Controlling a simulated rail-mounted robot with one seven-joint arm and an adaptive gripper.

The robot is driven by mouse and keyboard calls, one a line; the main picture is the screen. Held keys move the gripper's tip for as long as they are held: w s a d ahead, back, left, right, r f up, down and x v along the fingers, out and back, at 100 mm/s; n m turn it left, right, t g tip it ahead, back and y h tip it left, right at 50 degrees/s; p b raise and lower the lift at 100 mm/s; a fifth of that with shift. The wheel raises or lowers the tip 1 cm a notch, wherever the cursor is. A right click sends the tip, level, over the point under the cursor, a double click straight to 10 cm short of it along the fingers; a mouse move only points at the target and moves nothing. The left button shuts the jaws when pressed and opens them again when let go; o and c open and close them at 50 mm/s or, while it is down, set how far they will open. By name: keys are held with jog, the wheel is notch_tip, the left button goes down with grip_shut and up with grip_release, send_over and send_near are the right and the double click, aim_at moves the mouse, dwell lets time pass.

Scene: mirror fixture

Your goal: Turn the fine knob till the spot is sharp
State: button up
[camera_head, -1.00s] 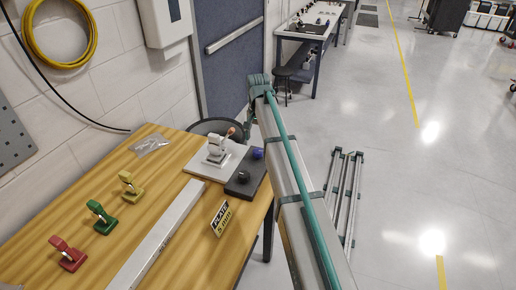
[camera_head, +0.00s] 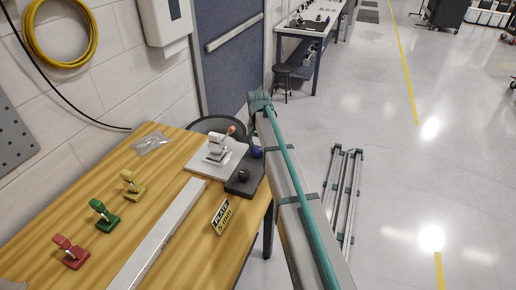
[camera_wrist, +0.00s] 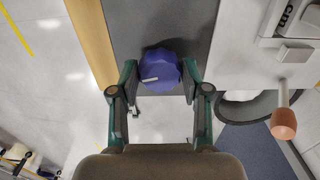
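A blue fluted knob (camera_wrist: 160,70) with a pale mark stands on a dark grey block in the wrist view. In the head view the blue knob (camera_head: 257,152) shows beside my arm, partly covered. A black knob (camera_head: 243,175) sits on the same block (camera_head: 240,190), nearer the front. My gripper (camera_wrist: 160,72) is open, with one green fingertip on each side of the blue knob. A narrow gap seems to remain, and I cannot tell whether either fingertip touches. The frames do not label which knob is fine. I see no light spot.
A white fixture (camera_head: 217,146) with an orange-tipped lever stands on a pale plate next to the block. A long metal bar (camera_head: 155,235), a plate sign (camera_head: 221,216) and red, green and yellow clamps lie on the wooden table (camera_head: 175,225).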

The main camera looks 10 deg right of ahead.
aim_at(258, 149)
jog(key=c, duration=0.5)
jog(key=shift+n, duration=0.8)
jog(key=o, duration=1.2)
jog(key=shift+c, duration=0.2)
notch_tip(258, 149, up, 12)
